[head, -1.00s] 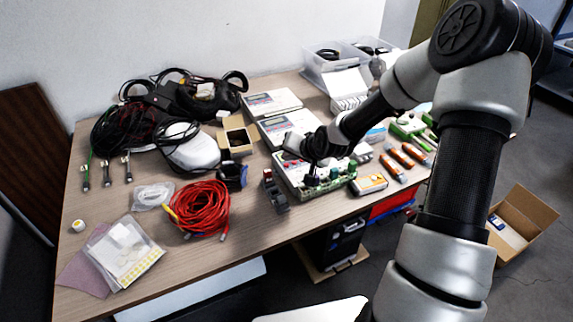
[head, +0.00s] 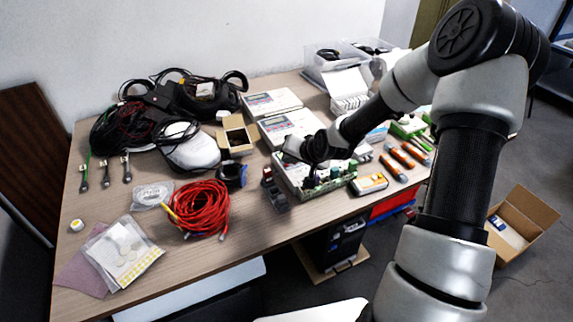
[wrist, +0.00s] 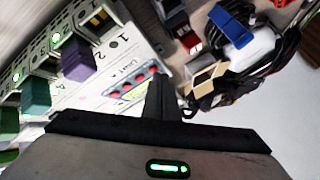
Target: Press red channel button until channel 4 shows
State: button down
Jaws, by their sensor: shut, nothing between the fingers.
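A white measuring device (head: 283,179) with green connectors along its front edge sits at the table's front, partly hidden under my gripper. In the wrist view the device (wrist: 85,98) shows green and purple plugs, lit green lights and numbers 1 and 2. A small panel (wrist: 131,88) with several red round spots lies just left of my fingertips. I cannot tell which spot is the red channel button. My gripper (wrist: 160,97) is shut and empty, beside this panel; contact cannot be told. No channel number is readable.
Two similar white devices (head: 290,126) (head: 271,103) stand behind. A coiled red cable (head: 202,209) and a small dark block (head: 276,197) lie left of the device. Orange-and-grey tools (head: 392,168) lie to the right. Bare table (head: 262,228) lies in front.

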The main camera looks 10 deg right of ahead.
jog(key=shift+f, duration=0.25)
jog(key=shift+r, duration=0.1)
dwell(0.3)
jog(key=shift+r+p, duration=0.55)
jog(key=shift+r, duration=0.2)
notch_tip(320, 180, up, 5)
jog(key=p, duration=0.4)
dwell(0.7)
